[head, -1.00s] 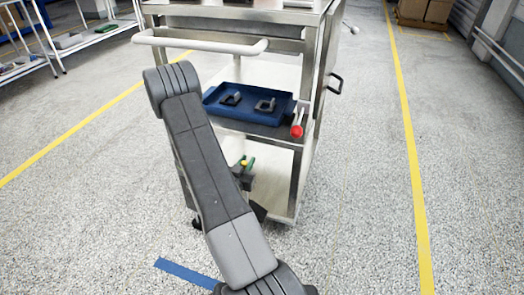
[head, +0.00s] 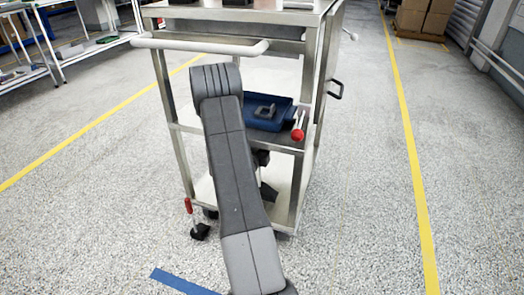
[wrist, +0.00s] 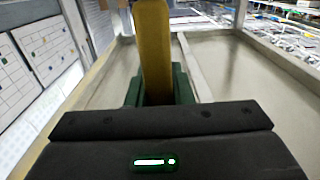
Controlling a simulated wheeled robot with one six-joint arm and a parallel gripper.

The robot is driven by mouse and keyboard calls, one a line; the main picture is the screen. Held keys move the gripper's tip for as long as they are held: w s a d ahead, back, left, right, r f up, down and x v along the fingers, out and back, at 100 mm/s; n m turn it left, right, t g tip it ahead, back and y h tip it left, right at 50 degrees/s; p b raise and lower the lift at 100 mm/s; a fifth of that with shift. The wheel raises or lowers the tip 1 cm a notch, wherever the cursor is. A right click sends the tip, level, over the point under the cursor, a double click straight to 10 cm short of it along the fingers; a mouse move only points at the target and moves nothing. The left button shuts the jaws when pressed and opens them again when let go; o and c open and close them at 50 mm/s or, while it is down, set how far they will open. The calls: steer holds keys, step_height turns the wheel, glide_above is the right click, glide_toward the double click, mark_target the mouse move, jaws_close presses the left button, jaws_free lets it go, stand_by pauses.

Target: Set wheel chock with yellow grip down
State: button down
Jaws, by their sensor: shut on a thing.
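The yellow grip (wrist: 153,50) of the wheel chock stands up in the middle of the wrist view. My gripper (wrist: 157,92) is shut on it, with green finger parts on both sides. The chock's body is hidden in the wrist view. In the head view my arm covers the yellow grip and the fingers. A dark wedge shape, probably the chock's body (head: 268,193), shows just right of my arm, in front of the cart's lower shelf. I cannot tell whether it touches anything.
A metal cart (head: 312,95) stands ahead. A blue tray (head: 275,122) and a red-ended handle (head: 298,134) are on its middle shelf. Blue tape (head: 180,282) marks the floor. Open floor lies right.

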steer(key=f+b, duration=0.1)
steer(key=w+f+b, duration=0.1)
steer(key=f, duration=0.1)
steer(key=shift+d+f, duration=0.15)
stand_by(0.5)
steer(key=c, duration=1.3)
jaws_free()
steer(key=shift+f, duration=0.2)
steer(key=shift+r, duration=0.1)
steer(key=p+v, duration=0.2)
steer(key=v, duration=1)
steer(key=shift+r+p, duration=0.1)
steer(key=shift+p, duration=0.2)
